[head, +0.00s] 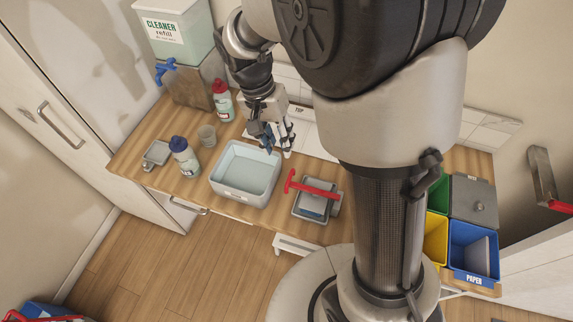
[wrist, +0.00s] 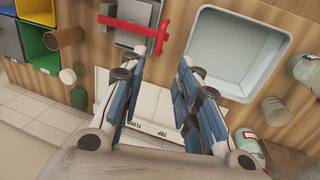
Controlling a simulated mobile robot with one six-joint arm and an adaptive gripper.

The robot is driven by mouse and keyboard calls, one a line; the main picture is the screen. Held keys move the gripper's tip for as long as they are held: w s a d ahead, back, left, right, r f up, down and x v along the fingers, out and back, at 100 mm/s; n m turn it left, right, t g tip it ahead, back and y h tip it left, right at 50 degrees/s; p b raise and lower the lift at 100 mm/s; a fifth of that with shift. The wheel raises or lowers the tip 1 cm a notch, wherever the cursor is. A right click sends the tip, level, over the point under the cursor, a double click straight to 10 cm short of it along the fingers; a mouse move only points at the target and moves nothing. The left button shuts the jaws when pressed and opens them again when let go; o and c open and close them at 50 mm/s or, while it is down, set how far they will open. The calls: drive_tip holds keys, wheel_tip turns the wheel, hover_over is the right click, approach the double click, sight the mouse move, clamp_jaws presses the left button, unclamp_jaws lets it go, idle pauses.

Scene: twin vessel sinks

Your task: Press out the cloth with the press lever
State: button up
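The press (head: 331,211) is a grey tray-like device on the counter, right of the basin. Its red press lever (head: 310,187) lies across the top with a crossbar at its left end. A blue patch shows inside the press under the lever; I cannot tell whether it is the cloth. In the wrist view the red lever (wrist: 135,27) and grey press (wrist: 131,12) show at the top, partly cut off. My gripper (head: 275,147) is above the counter behind the basin, apart from the lever. In the wrist view my gripper (wrist: 170,55) is open with nothing between its blue-padded fingers.
A pale basin (head: 220,181) stands left of the press. Left of it are a blue-capped bottle (head: 185,157), a cup (head: 207,136), a red-capped bottle (head: 223,102) and a cleaner dispenser (head: 176,35). Colored bins (head: 473,248) are at right.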

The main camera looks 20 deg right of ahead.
sight(290, 175)
drive_tip(key=b+x, duration=0.3)
drive_tip(key=x, duration=0.9)
drive_tip(key=shift+w+a, duration=0.1)
clamp_jaws()
